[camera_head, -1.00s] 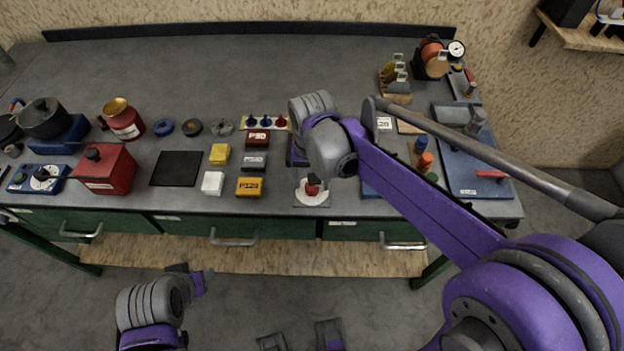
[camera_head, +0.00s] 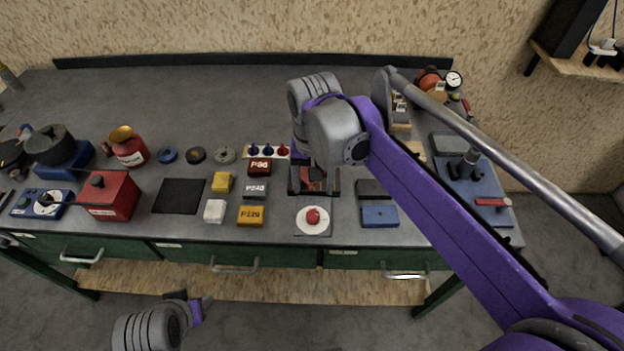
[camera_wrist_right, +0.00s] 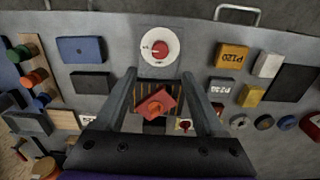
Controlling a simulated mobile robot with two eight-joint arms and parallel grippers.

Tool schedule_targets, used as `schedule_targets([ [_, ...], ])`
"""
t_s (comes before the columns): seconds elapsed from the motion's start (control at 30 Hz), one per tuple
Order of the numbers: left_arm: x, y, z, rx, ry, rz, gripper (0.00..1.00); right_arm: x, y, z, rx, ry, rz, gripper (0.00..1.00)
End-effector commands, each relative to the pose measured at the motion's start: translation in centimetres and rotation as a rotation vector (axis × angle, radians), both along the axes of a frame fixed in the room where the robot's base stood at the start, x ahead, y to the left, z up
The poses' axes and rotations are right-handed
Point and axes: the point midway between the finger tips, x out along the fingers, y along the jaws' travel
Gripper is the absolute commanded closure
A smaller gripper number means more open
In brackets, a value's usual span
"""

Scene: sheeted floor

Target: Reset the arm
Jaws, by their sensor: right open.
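My right arm reaches in from the right in the head view, and its gripper (camera_head: 314,182) points down over the bench. In the right wrist view the two fingers (camera_wrist_right: 165,100) are spread apart. A red-orange piece (camera_wrist_right: 156,103) on a black-and-yellow striped plate shows between them, with no visible grip on it. A white dial with a red knob (camera_head: 313,216) lies just in front of the gripper; it also shows beyond the fingertips in the wrist view (camera_wrist_right: 159,48). My left gripper (camera_head: 196,306) is low at the left, in front of the bench; its fingers are too unclear to judge.
Yellow, white, grey and orange blocks (camera_head: 250,216) and a black mat (camera_head: 179,196) lie left of the dial. A red box (camera_head: 112,196) is farther left. A blue box (camera_head: 380,216) is to the right. The bench's back left (camera_head: 180,95) is clear.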

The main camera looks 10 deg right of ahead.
Motion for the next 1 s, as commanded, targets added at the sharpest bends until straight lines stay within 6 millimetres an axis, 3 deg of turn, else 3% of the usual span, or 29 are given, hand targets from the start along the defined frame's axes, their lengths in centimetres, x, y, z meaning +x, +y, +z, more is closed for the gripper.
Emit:
schedule_targets([
  [0.23,0.0,0.0,0.0,0.0,0.0,0.0,0.5,-0.1,0.0,0.0,0.001,-0.001,0.001,0.29],
  [0.37,0.1,0.0,0.3,0.0,-0.001,0.0,0.5,-1.1,-0.7,-0.2,0.005,-0.033,0.018,0.29],
  [0.57,0.3,0.0,1.2,0.0,-0.006,0.0,0.5,-6.1,-3.3,-2.2,0.007,-0.185,0.111,0.29],
  [0.8,0.6,0.0,2.3,0.0,-0.012,0.0,0.5,-12.2,-5.7,-6.4,-0.036,-0.382,0.234,0.29],
  [1.0,0.7,0.0,2.6,0.0,-0.014,0.0,0.5,-14.3,-6.5,-8.5,-0.067,-0.459,0.284,0.29],
])
